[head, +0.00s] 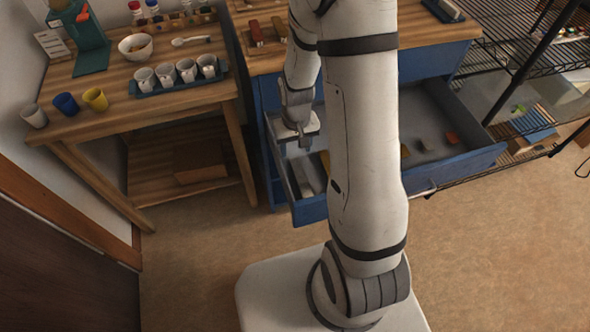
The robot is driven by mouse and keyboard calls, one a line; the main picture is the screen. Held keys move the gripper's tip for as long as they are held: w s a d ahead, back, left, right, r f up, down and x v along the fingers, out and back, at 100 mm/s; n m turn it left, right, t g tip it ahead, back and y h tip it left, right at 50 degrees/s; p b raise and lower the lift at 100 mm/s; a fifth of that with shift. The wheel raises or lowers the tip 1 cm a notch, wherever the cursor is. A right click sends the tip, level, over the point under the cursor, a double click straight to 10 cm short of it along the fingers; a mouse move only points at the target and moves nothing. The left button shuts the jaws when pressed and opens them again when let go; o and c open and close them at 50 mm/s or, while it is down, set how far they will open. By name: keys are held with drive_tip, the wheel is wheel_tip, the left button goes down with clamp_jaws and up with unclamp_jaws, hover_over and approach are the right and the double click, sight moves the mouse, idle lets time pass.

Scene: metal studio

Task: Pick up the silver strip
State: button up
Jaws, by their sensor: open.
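My gripper (304,140) points down over the left part of an open blue drawer (474,161). It is open, and I see nothing held in it. A pale, long piece (312,172) lies in the drawer just below and slightly right of the gripper; it may be the silver strip, but it is too small to be sure. The gripper appears apart from it. My arm hides the middle of the drawer.
The drawer's walls surround the gripper area, with the workbench top (415,25) above and behind. A wooden table (110,105) at left holds cups, a bowl (135,46) and a spoon (190,40). A wire shelf (500,50) stands at right. The floor in front is clear.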

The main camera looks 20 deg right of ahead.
sight(296, 163)
drive_tip(key=shift+s+f+b, duration=0.15)
drive_tip(key=shift+f+b, duration=0.05)
drive_tip(key=shift+f, duration=0.95)
drive_tip(key=shift+s+f+b, duration=0.1)
drive_tip(key=shift+f+b, duration=0.1)
drive_tip(key=shift+f, duration=0.95)
drive_tip(key=shift+f, duration=0.25)
drive_tip(key=shift+c, duration=0.4)
clamp_jaws()
